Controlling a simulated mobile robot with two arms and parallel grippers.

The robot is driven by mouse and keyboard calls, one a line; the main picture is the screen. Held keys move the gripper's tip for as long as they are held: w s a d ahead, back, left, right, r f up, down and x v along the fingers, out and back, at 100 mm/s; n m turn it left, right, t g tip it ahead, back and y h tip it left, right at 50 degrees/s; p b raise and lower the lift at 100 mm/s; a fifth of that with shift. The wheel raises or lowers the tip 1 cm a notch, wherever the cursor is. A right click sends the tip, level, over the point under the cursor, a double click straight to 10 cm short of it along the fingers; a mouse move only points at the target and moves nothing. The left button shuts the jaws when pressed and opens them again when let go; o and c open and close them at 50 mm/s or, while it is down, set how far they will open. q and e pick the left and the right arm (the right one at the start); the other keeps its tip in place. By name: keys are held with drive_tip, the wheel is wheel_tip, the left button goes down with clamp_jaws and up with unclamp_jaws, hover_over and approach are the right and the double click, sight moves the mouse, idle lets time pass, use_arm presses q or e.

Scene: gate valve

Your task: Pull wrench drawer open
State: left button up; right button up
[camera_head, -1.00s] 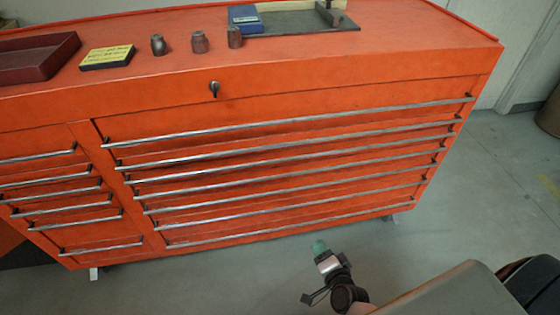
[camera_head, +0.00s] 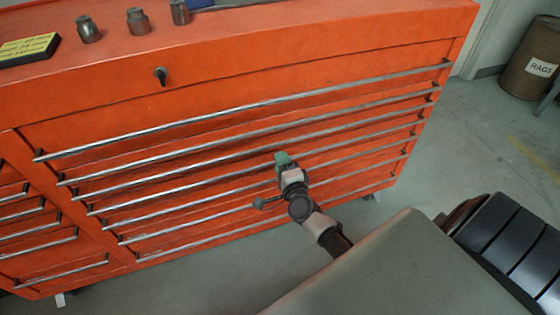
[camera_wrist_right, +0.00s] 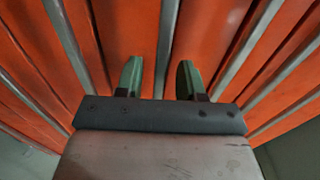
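A red tool chest (camera_head: 110,110) fills most of the head view, its wide drawers shut, each with a long metal bar handle. The frames do not show which one is the wrench drawer. My right gripper (camera_head: 283,158) is in front of the middle wide drawers, over the handle bars (camera_head: 200,163) in the picture. My left gripper is not in view.
Metal sockets (camera_head: 138,21) and a yellow-topped box (camera_head: 28,48) sit on the chest top. A lock (camera_head: 161,75) is on the upper front. A barrel marked RAGS (camera_head: 530,62) stands at the right on grey floor. Narrow drawers (camera_head: 30,215) are at the left.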

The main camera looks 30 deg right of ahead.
drive_tip(key=shift+w+d, duration=0.15)
drive_tip(key=shift+w, duration=0.45)
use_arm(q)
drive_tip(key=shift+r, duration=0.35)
use_arm(e)
clamp_jaws()
drive_tip(key=shift+s, duration=0.15)
